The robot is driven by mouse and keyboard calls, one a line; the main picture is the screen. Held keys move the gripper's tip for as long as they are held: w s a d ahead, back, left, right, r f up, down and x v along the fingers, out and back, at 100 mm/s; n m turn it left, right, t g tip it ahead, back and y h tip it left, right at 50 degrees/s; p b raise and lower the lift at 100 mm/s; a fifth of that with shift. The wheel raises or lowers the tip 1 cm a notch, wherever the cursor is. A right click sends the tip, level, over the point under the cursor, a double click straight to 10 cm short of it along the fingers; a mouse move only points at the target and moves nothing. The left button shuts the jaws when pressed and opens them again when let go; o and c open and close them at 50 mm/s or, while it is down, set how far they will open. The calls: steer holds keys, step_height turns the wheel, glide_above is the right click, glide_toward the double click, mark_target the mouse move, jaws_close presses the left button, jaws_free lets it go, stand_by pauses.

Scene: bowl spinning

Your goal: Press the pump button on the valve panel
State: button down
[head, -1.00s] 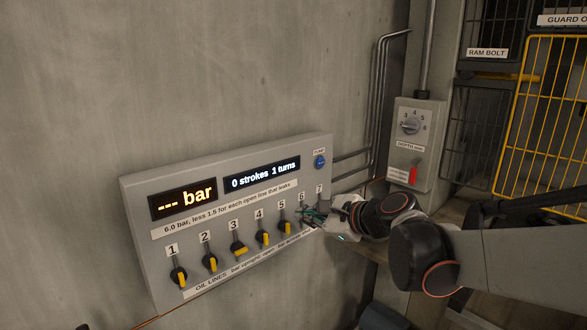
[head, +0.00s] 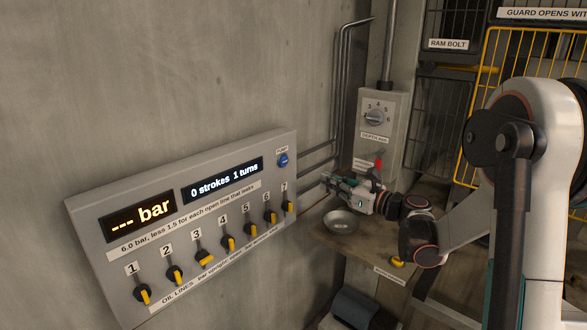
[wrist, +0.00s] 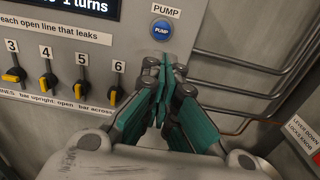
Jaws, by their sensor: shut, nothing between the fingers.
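The grey valve panel (head: 90,222) is on the concrete wall at the left in the head view. Its blue round pump button (head: 283,160) is near the upper right corner, under a PUMP label. In the wrist view the button (wrist: 162,29) is just above my fingertips, with a visible gap in the picture. My gripper (head: 327,180) is shut and empty, right of the panel and apart from it. Its teal fingers (wrist: 164,68) are together in the wrist view. The panel's display (head: 140,215) reads "--- bar", the other (head: 223,180) "0 strokes 1 turns".
Several yellow-barred valve knobs (head: 175,273) line the panel's lower part. A metal bowl (head: 341,222) sits on a ledge below my gripper. Pipes (head: 342,90) run up the wall behind it. A grey depth box (head: 378,135) with a red lever (head: 379,164) stands to the right.

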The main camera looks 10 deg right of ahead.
mark_target(285, 166)
steer(key=b+x, duration=0.2)
steer(key=x, duration=1.1)
steer(key=shift+f+b, duration=0.1)
steer(key=shift+b, duration=0.3)
steer(key=shift+w+a, duration=0.35)
steer(key=shift+w, duration=0.1)
